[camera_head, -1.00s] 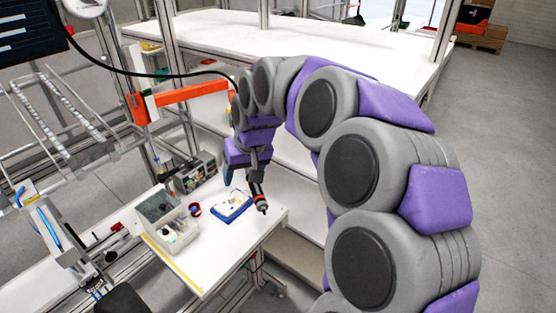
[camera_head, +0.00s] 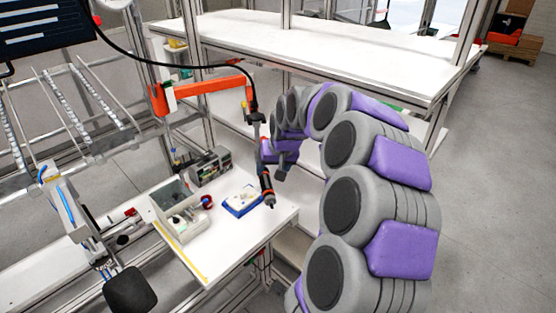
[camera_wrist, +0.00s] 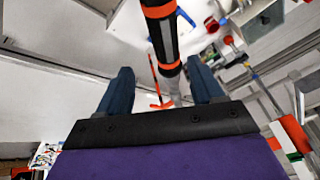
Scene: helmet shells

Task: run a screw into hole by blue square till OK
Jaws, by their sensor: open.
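My gripper (camera_head: 268,152) is open, beside the hanging screwdriver and to its right in the head view. In the wrist view my gripper (camera_wrist: 158,68) shows two dark blue fingers spread apart. The black and orange screwdriver (camera_head: 266,181) hangs upright on a black cable above the table's right part. In the wrist view the screwdriver (camera_wrist: 162,35) lies in line with the gap between the fingers, with no finger seen touching it. A blue-edged holder with a white part (camera_head: 241,200) lies on the table. The hole, the blue square and any screw are too small to tell.
A grey open box (camera_head: 178,214) and a red round item (camera_head: 206,201) stand left of the holder on the white table (camera_head: 222,246). A grey device (camera_head: 211,166) stands behind. An orange beam (camera_head: 205,87) spans above. A large white bench (camera_head: 330,42) is at the back.

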